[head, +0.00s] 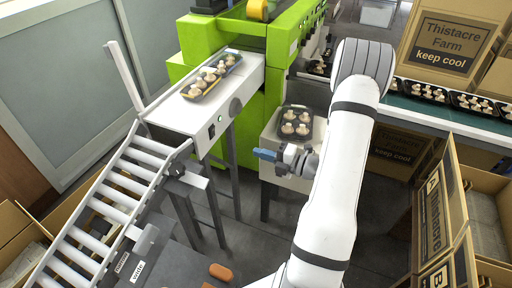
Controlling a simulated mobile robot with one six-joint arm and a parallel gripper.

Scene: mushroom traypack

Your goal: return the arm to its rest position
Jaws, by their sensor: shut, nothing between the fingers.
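My white arm rises from the bottom middle, bends near the top and comes down to my gripper (262,155). My gripper has blue fingers that point left, and they are shut with nothing between them. It hangs in front of a small white stand (270,135), just below and left of a dark tray (284,113) that holds several mushrooms. The gripper appears apart from the tray. Part of the stand is hidden behind the gripper and arm.
A white conveyor (180,118) carries another mushroom tray (192,93) towards a green machine (215,40). A roller track (105,205) slopes at the left. Cardboard boxes (436,225) stand at the right, below a green belt (405,102) with several trays. Dark floor is open around the stand.

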